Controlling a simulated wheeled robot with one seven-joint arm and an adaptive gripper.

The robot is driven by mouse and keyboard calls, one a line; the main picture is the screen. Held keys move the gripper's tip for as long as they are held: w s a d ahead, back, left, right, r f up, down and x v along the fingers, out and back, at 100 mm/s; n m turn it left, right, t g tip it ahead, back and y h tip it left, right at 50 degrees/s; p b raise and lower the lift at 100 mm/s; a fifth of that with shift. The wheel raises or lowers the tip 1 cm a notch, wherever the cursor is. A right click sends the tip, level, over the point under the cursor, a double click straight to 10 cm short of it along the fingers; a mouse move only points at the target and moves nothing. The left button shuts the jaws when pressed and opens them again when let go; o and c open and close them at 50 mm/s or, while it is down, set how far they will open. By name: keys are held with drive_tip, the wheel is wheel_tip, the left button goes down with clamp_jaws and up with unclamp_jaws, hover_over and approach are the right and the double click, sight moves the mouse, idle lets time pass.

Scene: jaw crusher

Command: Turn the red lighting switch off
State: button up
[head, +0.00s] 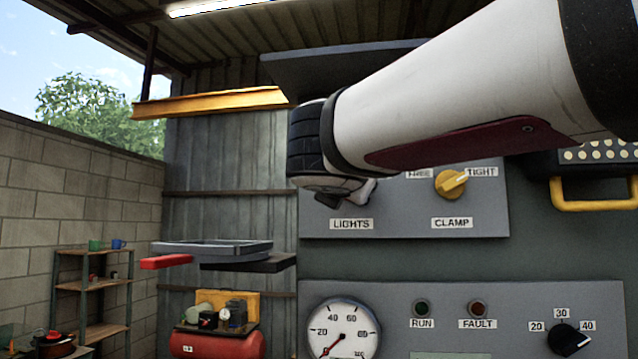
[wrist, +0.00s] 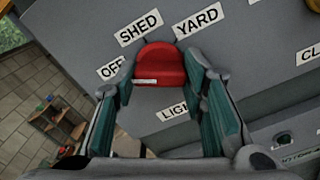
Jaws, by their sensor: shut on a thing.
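The red lighting switch (wrist: 160,63) is a rotary knob on a grey panel, seen between my fingers in the wrist view. The labels OFF (wrist: 110,68), SHED (wrist: 139,26) and YARD (wrist: 198,21) stand around it, with a partly covered LIGHTS label below. A pale mark shows low on the knob; I cannot tell which label the knob points to. My gripper (wrist: 163,72) is shut on the knob, one finger on each side. In the head view my arm hides the knob, above the LIGHTS label (head: 351,224).
A yellow clamp knob (head: 451,184) sits to the right on the same panel. A lower panel has a round gauge (head: 342,333), RUN and FAULT lamps and a black dial (head: 568,339). A red-handled tray (head: 212,248) juts out at left.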

drive_tip(key=shift+f, duration=0.2)
drive_tip(key=o, duration=1.2)
drive_tip(key=shift+c, duration=0.2)
drive_tip(key=shift+r, duration=0.1)
drive_tip(key=s+a, duration=0.2)
drive_tip(key=s, duration=1)
drive_tip(key=shift+a, duration=0.4)
drive_tip(key=shift+s, duration=0.1)
